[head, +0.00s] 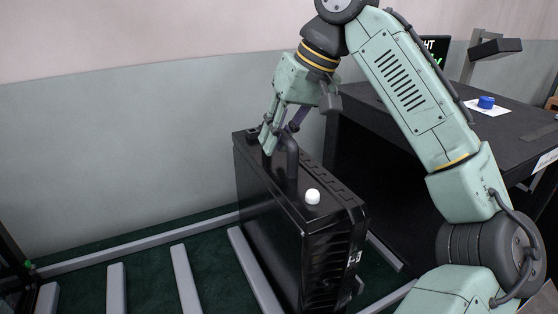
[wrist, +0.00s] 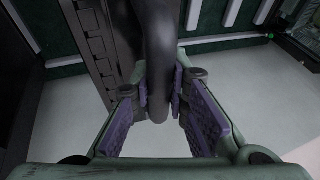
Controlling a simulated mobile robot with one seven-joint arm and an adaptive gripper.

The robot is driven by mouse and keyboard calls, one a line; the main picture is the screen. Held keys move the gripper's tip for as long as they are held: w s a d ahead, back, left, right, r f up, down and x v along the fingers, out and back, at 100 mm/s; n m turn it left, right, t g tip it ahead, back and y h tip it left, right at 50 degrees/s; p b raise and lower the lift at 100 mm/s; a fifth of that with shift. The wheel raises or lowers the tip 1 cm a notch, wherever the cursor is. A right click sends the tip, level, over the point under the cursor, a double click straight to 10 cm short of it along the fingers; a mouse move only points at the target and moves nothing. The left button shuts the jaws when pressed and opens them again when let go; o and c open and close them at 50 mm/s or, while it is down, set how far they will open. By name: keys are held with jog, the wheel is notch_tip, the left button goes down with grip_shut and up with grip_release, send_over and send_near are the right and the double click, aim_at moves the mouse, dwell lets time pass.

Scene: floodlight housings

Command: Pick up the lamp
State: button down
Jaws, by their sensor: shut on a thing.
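The lamp (head: 270,206) is a tall black box-shaped housing with ribbed sides, upright in the middle of the head view. On its top are a dark curved handle (head: 291,158) and a white knob (head: 312,197). My gripper (head: 280,136) reaches down to the top of the lamp at the handle. In the wrist view the handle (wrist: 158,60) runs between the purple finger pads, and my gripper (wrist: 161,100) is shut on it. The lamp's underside is hidden, so I cannot tell whether it touches the floor.
Pale grey rails (head: 186,279) lie across the dark green floor. A dark table (head: 400,115) stands close on the right, with a blue cap (head: 486,102) on white paper. A grey wall (head: 110,150) runs behind. The floor left of the lamp holds only rails.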

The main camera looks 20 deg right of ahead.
jog(key=shift+r, duration=0.25)
